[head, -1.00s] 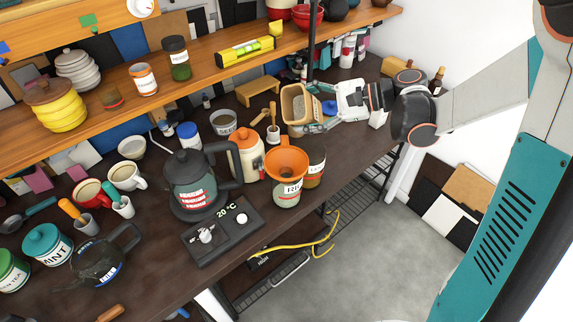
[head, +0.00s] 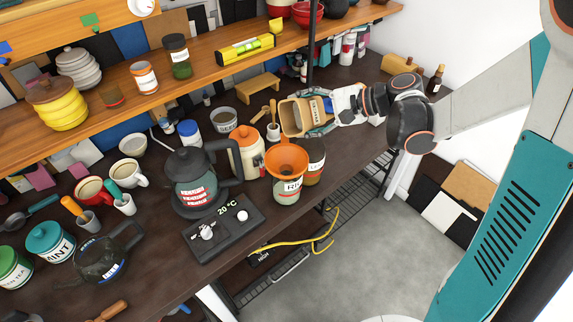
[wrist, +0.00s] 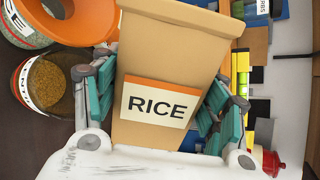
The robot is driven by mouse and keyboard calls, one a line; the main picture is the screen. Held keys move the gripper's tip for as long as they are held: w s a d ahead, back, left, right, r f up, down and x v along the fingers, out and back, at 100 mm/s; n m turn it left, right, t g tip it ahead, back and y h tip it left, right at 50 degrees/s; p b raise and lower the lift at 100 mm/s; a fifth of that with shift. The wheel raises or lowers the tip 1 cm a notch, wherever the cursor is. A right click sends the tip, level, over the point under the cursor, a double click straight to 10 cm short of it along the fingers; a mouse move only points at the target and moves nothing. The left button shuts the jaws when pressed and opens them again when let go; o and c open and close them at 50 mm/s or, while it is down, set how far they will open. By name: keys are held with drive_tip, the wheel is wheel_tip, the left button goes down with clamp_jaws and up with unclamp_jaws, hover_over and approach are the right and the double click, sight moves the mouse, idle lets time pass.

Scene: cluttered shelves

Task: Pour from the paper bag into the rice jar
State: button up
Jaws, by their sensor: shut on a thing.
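The brown paper bag (head: 293,117), labelled RICE, is held in my gripper (head: 325,114). In the head view it lies tilted well over, its open mouth facing left. In the wrist view the bag (wrist: 160,65) fills the middle, with the teal finger pads (wrist: 155,105) on both sides of it. The rice jar (head: 288,188) stands on the counter with an orange funnel (head: 287,159) in its mouth. The bag's mouth is above and behind the funnel, apart from it. The jar (wrist: 60,8) also shows at the wrist view's top left. No falling rice is visible.
A cream jar with an orange lid (head: 246,150) and a kettle (head: 195,180) stand to the left. A scale (head: 222,228) lies in front. The counter's front edge is close to the rice jar.

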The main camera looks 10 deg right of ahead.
sight(305, 114)
drive_tip(key=shift+f+n+t+h+p, duration=0.1)
drive_tip(key=shift+n+t+h+p, duration=0.2)
drive_tip(key=shift+n+h+p, duration=0.15)
idle(1.0)
drive_tip(key=shift+s+a+r+n+t+h+p, duration=0.35)
drive_tip(key=shift+s+a+r+n+t+p, duration=0.1)
drive_tip(key=shift+s+r+n, duration=0.15)
idle(0.7)
drive_tip(key=shift+s+a+r+n+t+h+p, duration=0.15)
drive_tip(key=shift+r+n+t+h+p, duration=0.15)
drive_tip(key=shift+r+n+t+p, duration=0.15)
idle(0.9)
drive_tip(key=shift+s+a+f+n+t+h+b, duration=0.15)
drive_tip(key=shift+s+a+n+t+h+b, duration=0.15)
drive_tip(key=shift+n, duration=0.2)
idle(1.1)
drive_tip(key=shift+s+a+r+n+t, duration=0.1)
drive_tip(key=shift+s+r+n+t, duration=0.1)
drive_tip(key=shift+r+n+t, duration=0.15)
idle(1.9)
